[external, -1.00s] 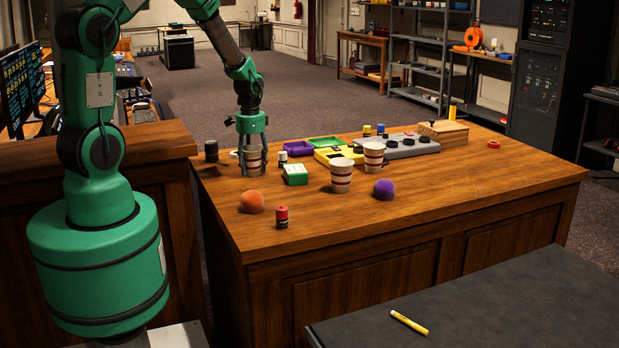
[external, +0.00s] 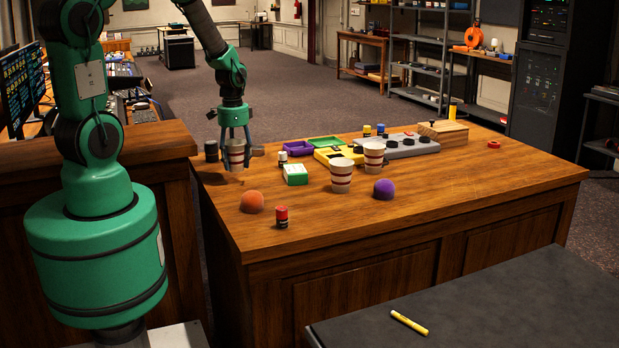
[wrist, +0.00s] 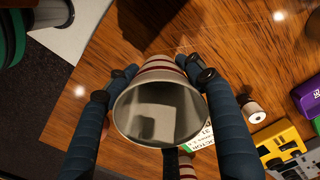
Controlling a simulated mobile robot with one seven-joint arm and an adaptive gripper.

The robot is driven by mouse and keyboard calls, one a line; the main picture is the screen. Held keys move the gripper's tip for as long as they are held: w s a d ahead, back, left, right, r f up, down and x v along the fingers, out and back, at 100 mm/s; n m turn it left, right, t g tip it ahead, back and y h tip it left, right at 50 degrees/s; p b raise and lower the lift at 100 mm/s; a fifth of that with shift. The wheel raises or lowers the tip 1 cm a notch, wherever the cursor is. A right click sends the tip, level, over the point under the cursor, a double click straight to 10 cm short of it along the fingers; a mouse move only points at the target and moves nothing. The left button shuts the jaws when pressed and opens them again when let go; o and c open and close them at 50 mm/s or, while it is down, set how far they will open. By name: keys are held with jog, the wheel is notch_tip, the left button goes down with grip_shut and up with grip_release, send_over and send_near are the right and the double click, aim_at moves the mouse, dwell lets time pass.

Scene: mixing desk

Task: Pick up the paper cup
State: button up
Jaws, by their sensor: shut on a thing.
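A white paper cup with red bands (external: 236,153) is in my gripper (external: 235,150) at the left end of the wooden desk (external: 330,225). My gripper is shut on it, with a finger on each side. In the wrist view the cup's open mouth (wrist: 160,112) faces the camera and looks empty, between the two dark blue fingers. The cup seems to hang a little above the desk. Two similar striped cups stand upright on the desk, one near the middle (external: 341,176) and one further right (external: 373,159).
A black cylinder (external: 211,151) stands left of the held cup. A green-and-white box (external: 295,174), a white-and-black bottle (external: 282,159), an orange ball (external: 252,201), a purple ball (external: 384,189) and a red battery-like cylinder (external: 281,217) are nearby. The front right desktop is clear.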

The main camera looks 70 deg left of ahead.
jog(key=s+d, duration=0.1)
jog(key=s, duration=0.1)
jog(key=s+d, duration=0.1)
jog(key=s, duration=0.1)
jog(key=s+d+p, duration=0.1)
jog(key=s+d, duration=0.1)
jog(key=s, duration=0.1)
jog(key=shift+d+r, duration=0.1)
jog(key=shift+r, duration=0.25)
dwell(0.5)
notch_tip(320, 180, up, 5)
jog(key=w+d+r+m, duration=0.2)
jog(key=w+d+m, duration=0.7)
jog(key=w+d, duration=1.45)
jog(key=w+d+f+m, duration=0.1)
jog(key=w+d+m, duration=0.2)
jog(key=d, duration=0.8)
jog(key=w+d+m+p, duration=0.1)
jog(key=w+d+m, duration=0.15)
jog(key=d, duration=0.85)
jog(key=w+d+f+m, duration=0.1)
jog(key=w+d+m, duration=0.2)
jog(key=d, duration=0.8)
jog(key=shift+n, duration=0.25)
jog(key=f, duration=2.7)
jog(key=shift+w+a, duration=0.1)
jog(key=shift+a, duration=0.3)
